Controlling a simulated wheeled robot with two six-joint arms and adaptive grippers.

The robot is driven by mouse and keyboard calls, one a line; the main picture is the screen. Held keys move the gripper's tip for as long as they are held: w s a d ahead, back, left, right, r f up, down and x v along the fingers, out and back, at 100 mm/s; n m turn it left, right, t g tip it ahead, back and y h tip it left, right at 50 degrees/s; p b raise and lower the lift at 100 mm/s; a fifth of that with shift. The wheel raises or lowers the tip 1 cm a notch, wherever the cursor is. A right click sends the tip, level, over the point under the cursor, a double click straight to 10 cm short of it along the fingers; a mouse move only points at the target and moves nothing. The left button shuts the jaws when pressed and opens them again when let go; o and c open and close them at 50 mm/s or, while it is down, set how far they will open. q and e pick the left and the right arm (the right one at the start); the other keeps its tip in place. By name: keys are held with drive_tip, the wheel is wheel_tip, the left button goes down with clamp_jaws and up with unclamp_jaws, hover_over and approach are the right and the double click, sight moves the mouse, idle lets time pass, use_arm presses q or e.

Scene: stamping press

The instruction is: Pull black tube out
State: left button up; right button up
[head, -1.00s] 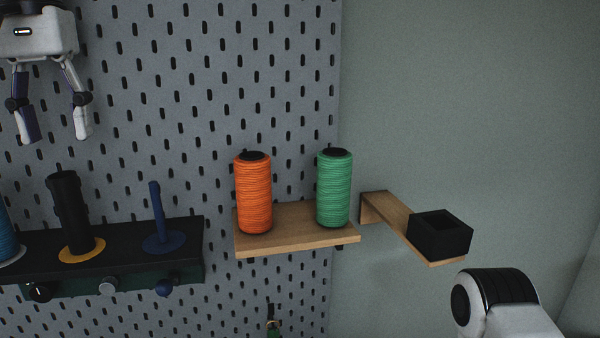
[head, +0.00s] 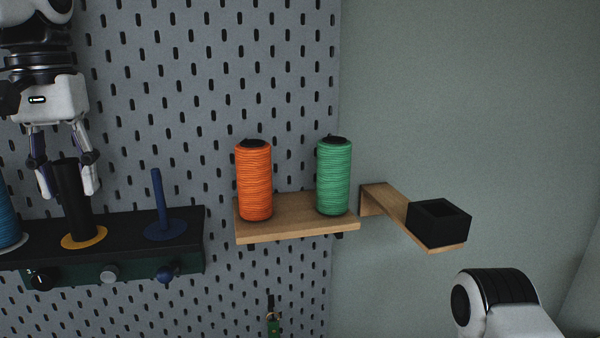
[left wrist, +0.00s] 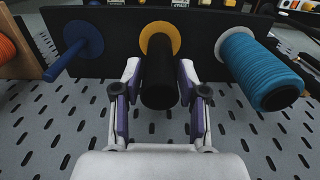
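The black tube (head: 73,205) stands upright on a yellow disc (head: 85,237) on the dark rack at the left of the head view. In the left wrist view the black tube (left wrist: 159,82) points toward the camera from its yellow disc (left wrist: 160,37). My left gripper (head: 71,192) is above the rack with its fingers down on either side of the tube's upper part. In the left wrist view my left gripper (left wrist: 160,92) is open, with a gap visible between the fingers and the tube. My right gripper is not in view.
The dark rack (head: 130,224) also carries a blue peg (head: 160,205) and a blue spool (head: 7,222). A wooden shelf (head: 300,232) holds an orange spool (head: 254,180) and a green spool (head: 333,178). A black open box (head: 438,226) sits on a bracket at right.

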use_arm(q)
drive_tip(key=shift+w, duration=0.1)
clamp_jaws()
drive_tip(key=shift+r, duration=0.3)
drive_tip(key=o, duration=0.7)
unclamp_jaws()
drive_tip(key=shift+o, duration=0.2)
